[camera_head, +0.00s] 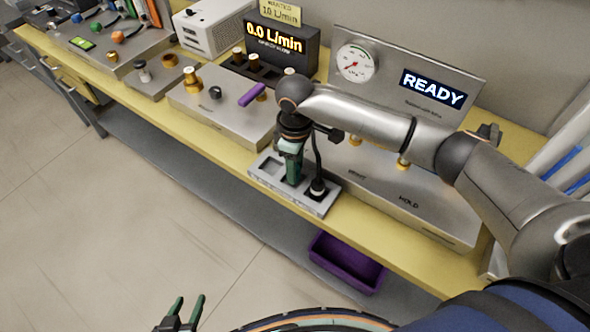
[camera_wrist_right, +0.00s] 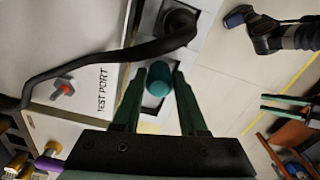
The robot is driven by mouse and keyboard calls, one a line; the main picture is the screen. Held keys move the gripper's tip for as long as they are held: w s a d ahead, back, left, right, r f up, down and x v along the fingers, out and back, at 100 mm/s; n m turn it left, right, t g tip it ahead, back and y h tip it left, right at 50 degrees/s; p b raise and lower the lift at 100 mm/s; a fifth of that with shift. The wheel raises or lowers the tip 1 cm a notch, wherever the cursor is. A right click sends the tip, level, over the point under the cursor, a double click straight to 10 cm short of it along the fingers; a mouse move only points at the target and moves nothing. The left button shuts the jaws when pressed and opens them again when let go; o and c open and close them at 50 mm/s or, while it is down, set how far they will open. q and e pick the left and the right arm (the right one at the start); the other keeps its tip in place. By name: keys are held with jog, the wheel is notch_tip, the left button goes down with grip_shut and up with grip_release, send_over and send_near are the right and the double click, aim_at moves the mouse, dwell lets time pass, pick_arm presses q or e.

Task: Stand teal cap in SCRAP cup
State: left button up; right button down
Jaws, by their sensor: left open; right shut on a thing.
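The teal cap (camera_wrist_right: 158,82) shows between the green fingers of my right gripper in the right wrist view. My right gripper (camera_head: 292,178) is shut on it and points down over the grey tray (camera_head: 268,186) at the bench's front edge. In the head view the fingers and wrist hide the cap. I cannot make out a SCRAP label, so I cannot tell which place is the SCRAP cup, or whether the cap touches anything below. My left gripper (camera_head: 189,302) is open and empty, low over the floor, away from the bench.
A black plug with a cable (camera_head: 318,187) stands in the tray close beside my right gripper; its cable rises next to the fingers. A metal box with a purple handle (camera_head: 251,95) is to the left. A panel reading READY (camera_head: 433,87) stands behind. A purple bin (camera_head: 347,262) sits below the bench.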

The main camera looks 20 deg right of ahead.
jog(key=shift+f, duration=0.8)
jog(key=shift+f, duration=0.1)
jog(key=shift+f, duration=0.15)
jog(key=shift+s+f, duration=0.3)
jog(key=shift+f, duration=0.1)
jog(key=shift+c, duration=2.2)
grip_release()
jog(key=shift+f, duration=0.15)
jog(key=shift+a, duration=0.1)
jog(key=shift+w+r, duration=0.15)
jog(key=shift+r, duration=0.45)
notch_tip(320, 180, up, 12)
jog(key=shift+r, duration=0.25)
jog(key=shift+w, duration=0.1)
